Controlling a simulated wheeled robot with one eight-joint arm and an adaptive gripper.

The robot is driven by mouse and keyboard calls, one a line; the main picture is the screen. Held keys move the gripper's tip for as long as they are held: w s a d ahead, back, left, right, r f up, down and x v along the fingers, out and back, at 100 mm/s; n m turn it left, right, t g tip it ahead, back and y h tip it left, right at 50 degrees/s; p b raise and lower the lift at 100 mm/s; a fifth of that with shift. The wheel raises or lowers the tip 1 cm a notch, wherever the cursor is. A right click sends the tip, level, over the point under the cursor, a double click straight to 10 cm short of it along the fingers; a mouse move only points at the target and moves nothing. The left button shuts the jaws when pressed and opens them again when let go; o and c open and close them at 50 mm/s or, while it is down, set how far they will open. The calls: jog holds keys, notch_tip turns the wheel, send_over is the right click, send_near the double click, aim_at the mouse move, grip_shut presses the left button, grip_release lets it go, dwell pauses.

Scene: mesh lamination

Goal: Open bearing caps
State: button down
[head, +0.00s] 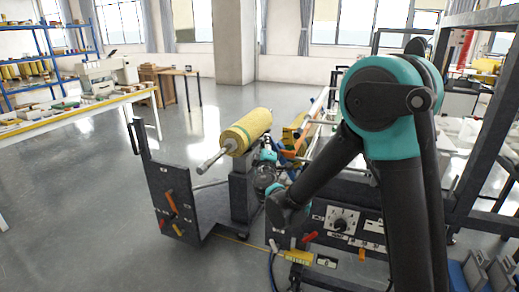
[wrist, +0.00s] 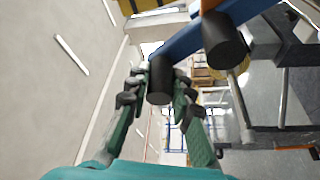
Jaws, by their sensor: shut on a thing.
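In the wrist view, a black cylindrical knob (wrist: 160,84) sits at the end of a blue bar (wrist: 205,38), which looks like a bearing cap lever. My gripper (wrist: 158,88) is closed around this knob, with a green finger on each side. A second black cylinder (wrist: 224,44) stands to the right on the same blue part. In the head view, the teal part of my gripper (head: 268,156) is just below and right of the yellow roll (head: 246,132). Its fingertips and the bearing cap are too small and crowded to make out there.
A control panel (head: 345,222) is below my arm. A workbench (head: 75,112) is at the left. The floor between them is clear.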

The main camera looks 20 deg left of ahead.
jog(key=shift+d+r+m, duration=0.4)
jog(key=shift+d, duration=0.25)
jog(key=c, duration=1.3)
grip_release()
jog(key=v, duration=1.2)
jog(key=shift+s+a+f, duration=0.1)
jog(key=shift+f, duration=0.05)
